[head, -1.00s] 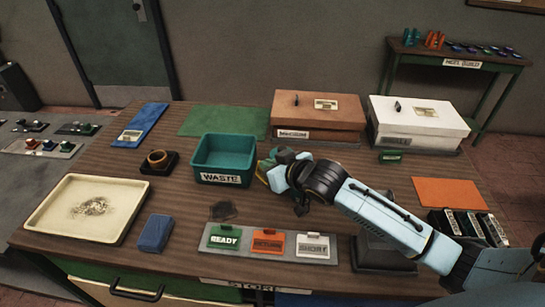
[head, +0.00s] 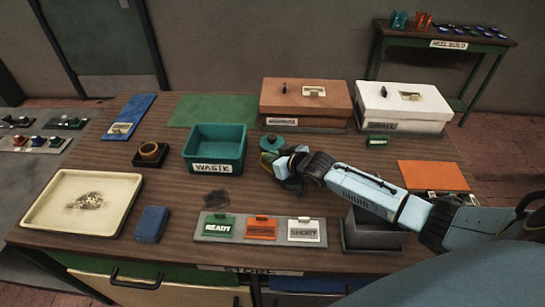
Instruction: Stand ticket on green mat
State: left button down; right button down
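A grey rack (head: 206,238) near the front edge bears a green READY ticket (head: 219,228), an orange RETURN ticket (head: 261,228) and a white SHORT ticket (head: 304,231), side by side. The green mat (head: 212,110) lies bare and flat at the back of the table. My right gripper (head: 272,163) is just right of the waste bin, behind the rack and away from the tickets. A teal, rounded thing (head: 271,143) shows at its fingertips; I cannot tell whether the fingers hold it. My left gripper is not in view.
The teal waste bin (head: 214,168) stands between the mat and the rack. A brown box (head: 305,98) and a white box (head: 402,104) stand at the back right. A blue mat (head: 139,110), cream tray (head: 118,188) and orange mat (head: 433,176) lie around. A dark block stands under my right arm.

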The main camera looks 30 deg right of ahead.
jog(key=c, duration=2.1)
grip_release()
jog(key=shift+f, duration=0.1)
jog(key=o, duration=0.5)
jog(key=shift+s, duration=0.1)
